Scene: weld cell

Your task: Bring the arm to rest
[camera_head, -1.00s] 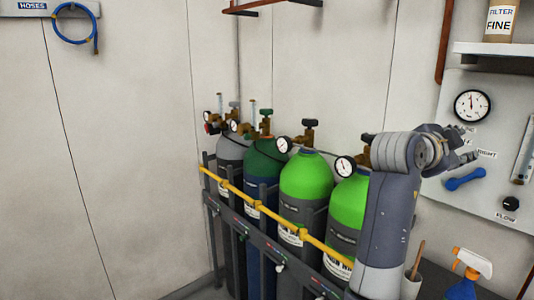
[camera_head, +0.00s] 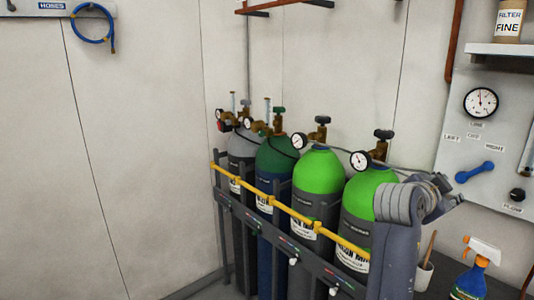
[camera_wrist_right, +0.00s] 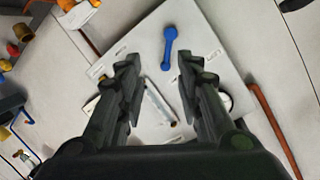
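My right arm (camera_head: 397,235) comes up at the right of the head view, in front of the rightmost green cylinder. Its gripper (camera_head: 447,190) points right, toward the wall panel, and is partly hidden behind the wrist. In the right wrist view the two dark fingers of the right gripper (camera_wrist_right: 160,68) are spread apart with nothing between them. Beyond them is the panel with a blue lever handle (camera_wrist_right: 169,48), apart from the fingers. The blue lever also shows in the head view (camera_head: 474,172). My left gripper is in neither view.
Several gas cylinders (camera_head: 317,172) stand in a rack behind a yellow bar (camera_head: 275,203). The panel (camera_head: 447,150) carries a gauge (camera_head: 480,102) and a flow knob (camera_head: 517,194). A spray bottle (camera_head: 472,275) and a cup (camera_head: 424,275) are at lower right. The left wall is clear below the hose.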

